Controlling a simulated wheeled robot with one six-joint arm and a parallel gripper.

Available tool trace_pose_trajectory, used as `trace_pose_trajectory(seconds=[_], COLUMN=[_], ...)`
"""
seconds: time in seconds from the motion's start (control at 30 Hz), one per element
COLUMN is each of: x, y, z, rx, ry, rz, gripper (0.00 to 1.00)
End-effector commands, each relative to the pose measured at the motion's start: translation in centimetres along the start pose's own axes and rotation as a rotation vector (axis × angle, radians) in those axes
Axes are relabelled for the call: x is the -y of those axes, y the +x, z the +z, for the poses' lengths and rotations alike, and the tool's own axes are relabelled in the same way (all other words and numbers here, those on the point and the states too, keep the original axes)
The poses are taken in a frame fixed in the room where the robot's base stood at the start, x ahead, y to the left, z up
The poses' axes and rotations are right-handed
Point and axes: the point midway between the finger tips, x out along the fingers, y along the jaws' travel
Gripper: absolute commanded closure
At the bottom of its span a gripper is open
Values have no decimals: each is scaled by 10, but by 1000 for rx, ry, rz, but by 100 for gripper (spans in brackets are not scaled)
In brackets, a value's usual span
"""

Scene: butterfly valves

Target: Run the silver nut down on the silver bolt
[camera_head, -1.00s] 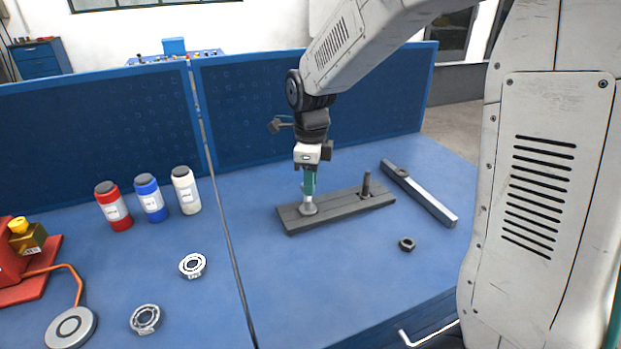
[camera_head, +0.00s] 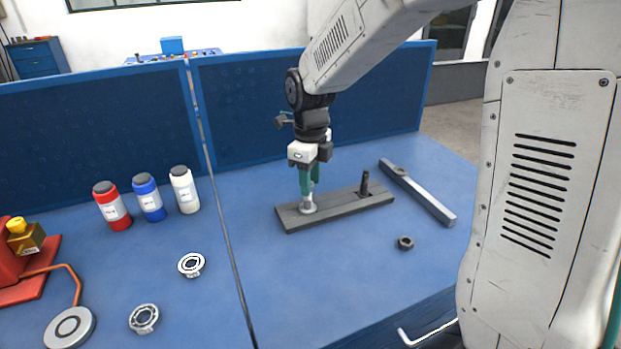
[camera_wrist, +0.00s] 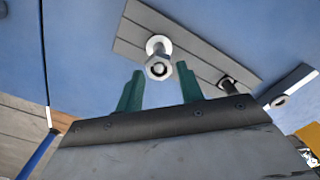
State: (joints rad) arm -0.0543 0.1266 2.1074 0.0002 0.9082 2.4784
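The silver bolt (camera_wrist: 159,70) stands upright at the left end of the dark grey plate (camera_head: 347,207), with the silver nut (camera_wrist: 155,62) on it above a pale round base. How far down the nut sits cannot be told exactly. The nut and bolt also show low under my gripper in the head view, partly hidden by the fingers. My gripper (camera_wrist: 160,78) points down over the bolt, with its green fingers spread. In the wrist view the nut lies between the fingertips, with a visible gap on each side.
A dark bolt (camera_head: 365,183) stands at the plate's right end. A loose dark nut (camera_head: 405,243) lies in front of it. A grey bar (camera_head: 418,192) lies to the right. Red, blue and white bottles (camera_head: 150,198) and silver rings (camera_head: 191,264) are on the left.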

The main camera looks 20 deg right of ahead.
Motion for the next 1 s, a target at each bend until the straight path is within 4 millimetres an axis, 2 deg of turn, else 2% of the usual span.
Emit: trace_pose_trajectory(seconds=[0.17,1.0], x=[1,6], y=[0,0], z=[1,8], rx=[0,-1], ry=[-214,-1517], rz=[0,-1], gripper=[62,62])
